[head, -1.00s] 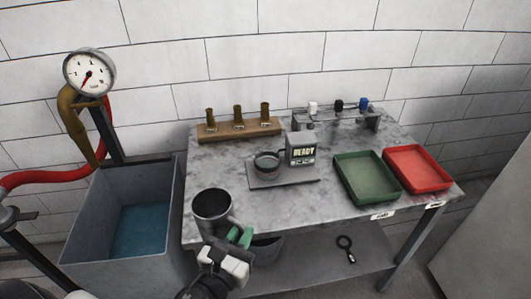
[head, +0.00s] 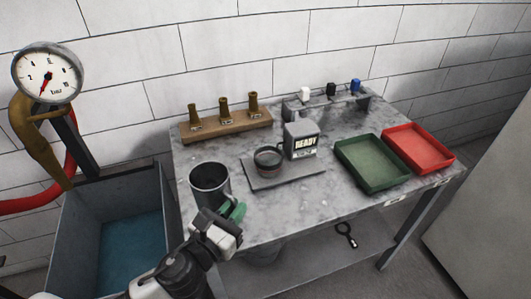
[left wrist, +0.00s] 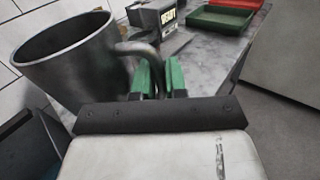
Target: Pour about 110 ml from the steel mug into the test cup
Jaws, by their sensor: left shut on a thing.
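The steel mug (head: 208,186) is at the left front of the table in the head view, upright. My left gripper (head: 234,211) is shut on its handle; the green fingers (left wrist: 160,77) pinch the handle in the left wrist view, where the mug (left wrist: 70,62) fills the left side. I cannot tell whether the mug touches the table, and its contents are not visible. The test cup (head: 268,158), small and dark with a reddish band, stands on the grey plate of the device whose display (head: 305,143) reads READY. The right gripper is not in view.
A green tray (head: 373,187) and a red tray (head: 446,163) lie at the right of the table (head: 310,208). A wooden block with brass nozzles (head: 226,129) stands at the back. A water tank (head: 82,232) and pressure gauge (head: 46,73) are at left. A magnifier (head: 346,233) is on the lower shelf.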

